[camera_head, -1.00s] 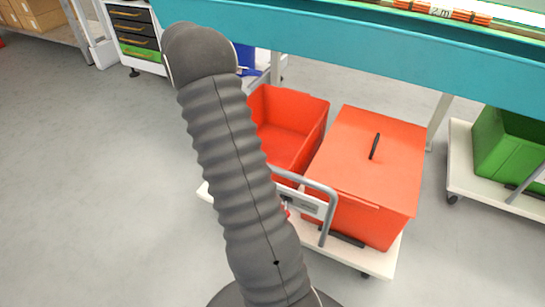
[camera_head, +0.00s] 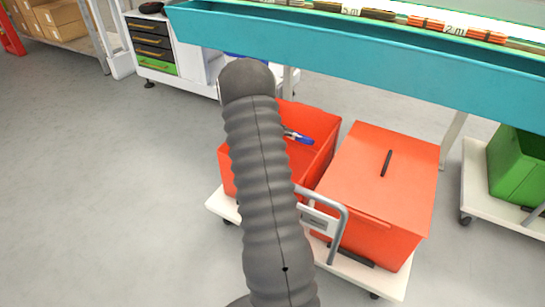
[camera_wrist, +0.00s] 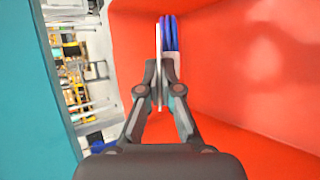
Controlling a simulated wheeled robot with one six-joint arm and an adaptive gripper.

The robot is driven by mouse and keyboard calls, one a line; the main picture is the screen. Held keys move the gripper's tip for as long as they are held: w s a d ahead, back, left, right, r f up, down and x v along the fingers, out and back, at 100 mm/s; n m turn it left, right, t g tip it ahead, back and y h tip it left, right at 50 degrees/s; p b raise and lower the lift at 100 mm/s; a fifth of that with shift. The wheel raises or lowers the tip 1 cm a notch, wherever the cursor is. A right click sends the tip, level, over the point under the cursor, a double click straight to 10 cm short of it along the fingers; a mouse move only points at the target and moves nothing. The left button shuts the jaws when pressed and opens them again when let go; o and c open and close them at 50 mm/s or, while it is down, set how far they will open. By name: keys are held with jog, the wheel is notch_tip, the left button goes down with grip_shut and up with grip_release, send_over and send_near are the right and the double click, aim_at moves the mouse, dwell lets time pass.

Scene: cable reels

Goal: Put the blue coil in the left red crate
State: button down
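The blue coil (camera_wrist: 169,36) is seen edge-on in the wrist view, with a thin pale piece along its left side. My gripper (camera_wrist: 164,80) is shut on it. In the head view the blue coil (camera_head: 302,138) shows at the open left red crate (camera_head: 322,150), inside its outline, partly hidden by my arm. The crate's red walls and floor fill the right of the wrist view. The coil appears held within or just over the crate; its height above the floor is unclear. In the head view my arm hides most of my gripper.
A lidded red crate (camera_head: 378,180) with a black handle stands right of the open one, on the same white cart (camera_head: 372,278). A teal shelf edge (camera_head: 350,50) runs close above and behind. A green crate (camera_head: 517,165) stands far right. Floor at left is clear.

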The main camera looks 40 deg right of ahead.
jog(key=w+a+f, duration=0.1)
jog(key=a+f, duration=0.5)
jog(key=f, duration=0.1)
jog(key=shift+w+f, duration=0.3)
jog(key=shift+w, duration=0.1)
jog(key=shift+f+b, duration=0.65)
jog(key=shift+b, duration=0.25)
jog(key=c, duration=1.3)
grip_release()
